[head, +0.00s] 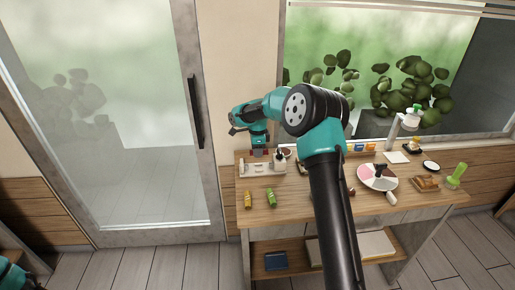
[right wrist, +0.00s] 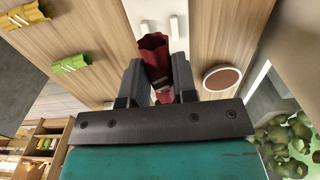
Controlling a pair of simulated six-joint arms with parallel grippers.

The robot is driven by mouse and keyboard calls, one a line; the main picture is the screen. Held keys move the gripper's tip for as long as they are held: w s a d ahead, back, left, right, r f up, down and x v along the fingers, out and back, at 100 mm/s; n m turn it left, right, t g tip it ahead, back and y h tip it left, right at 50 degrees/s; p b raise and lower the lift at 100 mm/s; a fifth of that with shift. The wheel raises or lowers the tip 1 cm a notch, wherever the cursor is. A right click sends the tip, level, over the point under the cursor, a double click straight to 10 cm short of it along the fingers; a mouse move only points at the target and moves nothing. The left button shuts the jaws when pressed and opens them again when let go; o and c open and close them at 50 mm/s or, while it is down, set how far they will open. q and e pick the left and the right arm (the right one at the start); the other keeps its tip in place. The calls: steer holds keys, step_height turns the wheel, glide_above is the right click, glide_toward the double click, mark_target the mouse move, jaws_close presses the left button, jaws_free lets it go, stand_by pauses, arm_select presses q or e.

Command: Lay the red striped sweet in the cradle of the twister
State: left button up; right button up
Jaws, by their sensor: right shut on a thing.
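My right gripper (head: 258,152) is shut on the red striped sweet (right wrist: 153,48). The sweet sits between both fingers in the right wrist view (right wrist: 158,85), its open-looking end pointing away from the palm. In the head view only a little red shows under the gripper. The white twister (head: 262,170) stands on the left of the table, right below or just in front of the gripper. White parts of it (right wrist: 178,25) show past the sweet in the right wrist view. I cannot tell whether the sweet touches the cradle. My left gripper is not in view.
A yellow sweet (head: 248,200) and a green sweet (head: 271,198) lie in front of the twister. A round brown-topped thing (right wrist: 222,78) lies beside the gripper. Bare wood (head: 300,213) shows near the front edge.

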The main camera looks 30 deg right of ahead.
mark_target(258, 168)
steer(key=shift+f, duration=1.9)
steer(key=shift+f, duration=1.4)
stand_by(2.2)
steer(key=shift+r, duration=0.1)
stand_by(0.5)
steer(key=o, duration=0.8)
steer(key=shift+r, duration=0.1)
step_height(258, 168, up, 17)
steer(key=shift+r, duration=0.1)
